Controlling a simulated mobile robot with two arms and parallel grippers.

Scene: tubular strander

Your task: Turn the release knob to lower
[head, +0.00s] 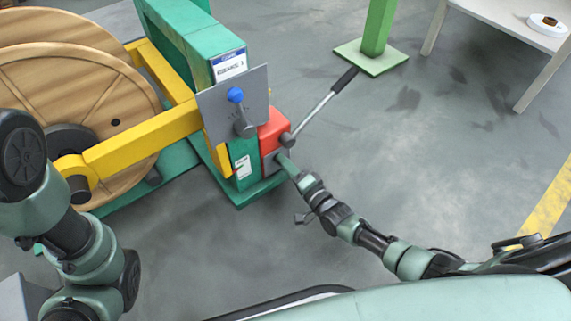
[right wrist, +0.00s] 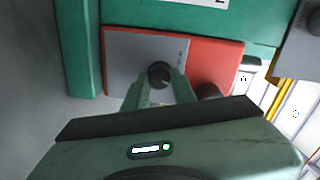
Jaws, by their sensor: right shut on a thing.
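The release knob (right wrist: 159,73) is small, round and dark. It sits on a grey plate (right wrist: 130,50) on the side of a red pump box (right wrist: 215,62). My right gripper (right wrist: 160,88) is shut on the knob, its green fingers on either side of it in the right wrist view. In the head view the right gripper (head: 283,160) reaches the grey face of the red box (head: 272,128), and its fingers hide the knob there. My left arm shows at the left of the head view, but its gripper cannot be seen.
A pump lever (head: 325,103) with a black grip rises from the red box, close to my right gripper. A grey panel (head: 262,88) with a blue-balled lever stands above. A wooden reel (head: 75,110) and yellow arm (head: 140,146) are at left. Floor (head: 400,160) at right is clear.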

